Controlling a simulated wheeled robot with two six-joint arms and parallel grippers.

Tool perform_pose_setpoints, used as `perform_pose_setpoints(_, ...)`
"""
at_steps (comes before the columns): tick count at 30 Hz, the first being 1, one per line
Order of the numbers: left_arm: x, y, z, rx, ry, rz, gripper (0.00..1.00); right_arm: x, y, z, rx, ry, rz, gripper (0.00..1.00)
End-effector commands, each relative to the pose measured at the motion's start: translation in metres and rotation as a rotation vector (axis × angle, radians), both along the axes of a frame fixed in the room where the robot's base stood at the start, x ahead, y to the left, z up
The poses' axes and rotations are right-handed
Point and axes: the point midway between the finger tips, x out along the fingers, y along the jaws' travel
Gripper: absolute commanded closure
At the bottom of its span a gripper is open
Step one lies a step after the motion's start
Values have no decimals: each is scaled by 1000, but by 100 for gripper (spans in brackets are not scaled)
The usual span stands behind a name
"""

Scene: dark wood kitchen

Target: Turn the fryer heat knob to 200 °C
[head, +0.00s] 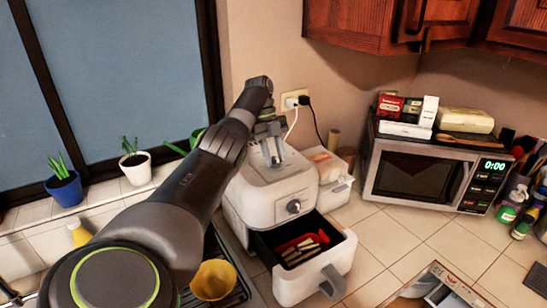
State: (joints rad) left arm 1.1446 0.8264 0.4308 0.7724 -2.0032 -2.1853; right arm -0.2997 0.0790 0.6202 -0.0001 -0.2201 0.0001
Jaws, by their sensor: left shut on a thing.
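The white fryer (258,203) stands on the tiled counter with its drawer (318,285) pulled open. A round grey knob (293,207) shows on its front, with no gripper on it. My left arm reaches across from the lower left. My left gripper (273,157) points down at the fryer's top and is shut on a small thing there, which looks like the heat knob. The fingers hide most of that knob, and its scale and setting cannot be read. My right gripper is not in view.
The drawer holds a red liner and several fries (303,250). A microwave (415,172) with boxes on top stands at the right. A yellow bowl (213,279) sits on the stove at lower left. Potted plants line the window. Counter between drawer and microwave is clear.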

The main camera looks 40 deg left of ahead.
Motion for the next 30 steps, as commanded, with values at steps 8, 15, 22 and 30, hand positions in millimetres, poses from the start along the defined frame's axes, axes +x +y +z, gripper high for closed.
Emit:
perform_pose_setpoints(8, 1, 1, 1, 2, -4, -63, 92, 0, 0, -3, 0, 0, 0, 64)
perform_pose_setpoints(15, 1, 0, 2, 3, -5, -75, 92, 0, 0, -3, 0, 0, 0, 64)
perform_pose_setpoints(22, 1, 0, 2, 3, -6, -75, 92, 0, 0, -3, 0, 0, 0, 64)
perform_pose_setpoints(30, 1, 0, 1, 1, -3, -74, 48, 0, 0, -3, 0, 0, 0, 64)
